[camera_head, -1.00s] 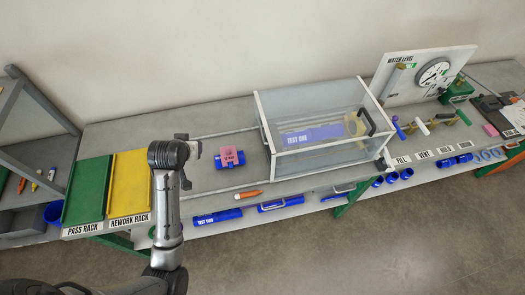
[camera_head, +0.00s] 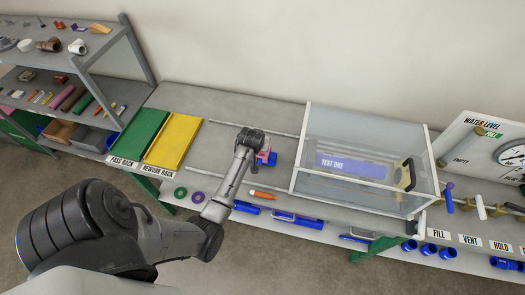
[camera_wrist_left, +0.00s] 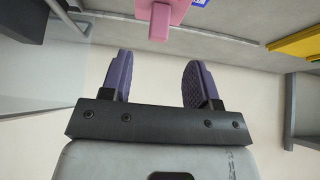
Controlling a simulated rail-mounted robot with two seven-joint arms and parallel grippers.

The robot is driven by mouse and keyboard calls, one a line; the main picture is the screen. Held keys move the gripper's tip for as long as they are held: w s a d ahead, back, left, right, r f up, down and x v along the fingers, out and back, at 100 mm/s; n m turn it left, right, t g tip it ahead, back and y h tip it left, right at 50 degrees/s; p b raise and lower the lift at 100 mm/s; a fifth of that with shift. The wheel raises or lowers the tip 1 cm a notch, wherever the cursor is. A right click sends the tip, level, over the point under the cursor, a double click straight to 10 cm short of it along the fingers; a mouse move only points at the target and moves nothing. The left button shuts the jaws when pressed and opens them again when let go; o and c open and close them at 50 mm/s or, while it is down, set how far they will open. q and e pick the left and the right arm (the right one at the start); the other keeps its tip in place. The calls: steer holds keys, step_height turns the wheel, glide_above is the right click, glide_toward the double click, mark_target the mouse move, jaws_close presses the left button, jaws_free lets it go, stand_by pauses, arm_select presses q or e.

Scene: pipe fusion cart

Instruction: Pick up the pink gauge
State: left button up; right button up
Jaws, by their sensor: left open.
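The pink gauge (camera_head: 264,156) sits at a blue piece (camera_head: 270,160) on the grey bench, between the yellow rack and the clear box. My left arm partly hides it in the head view. In the left wrist view the pink gauge (camera_wrist_left: 160,14) is at the top, its narrow end pointing toward the fingers. My left gripper (camera_wrist_left: 160,64) is open and empty, with the gauge beyond its fingertips and a gap showing. In the head view its fingers are hidden behind the wrist. My right gripper is not in view.
The clear box (camera_head: 365,125) with a blue tube stands right of the gauge. The green rack (camera_head: 140,136) and yellow rack (camera_head: 174,143) lie to its left. An orange marker (camera_head: 263,194) and two rings lie near the front edge. A shelf unit stands far left.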

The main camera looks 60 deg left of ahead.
arm_select(q)
steer(key=shift+x, duration=3.55)
steer(key=shift+w+r, duration=0.1)
jaws_close()
